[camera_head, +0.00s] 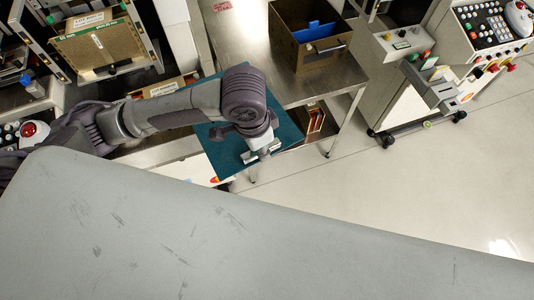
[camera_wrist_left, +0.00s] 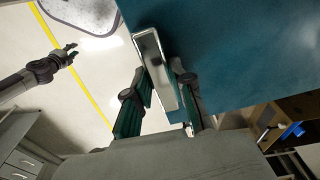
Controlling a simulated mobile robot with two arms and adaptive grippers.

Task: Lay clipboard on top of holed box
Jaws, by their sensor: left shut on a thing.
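The clipboard (camera_head: 284,134) is a flat teal board with a metal clip, held in the air beside the metal table's near side in the head view. My left gripper (camera_head: 262,153) is shut on it at the clip end. In the left wrist view the board (camera_wrist_left: 240,45) fills the upper right and its silver clip (camera_wrist_left: 153,68) lies between my fingers. The holed box (camera_head: 308,62) is brown and open-topped, with a handle slot and something blue inside. It stands on the table, beyond and right of my gripper. My right gripper (camera_wrist_left: 70,49) looks small, open and empty in the left wrist view.
The metal table (camera_head: 300,92) has bare surface in front of the box. A control console (camera_head: 490,35) and a wheeled grey machine (camera_head: 405,95) stand to the right. A rack with a brown panel (camera_head: 100,45) is at the left. The pale floor (camera_head: 400,190) is clear.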

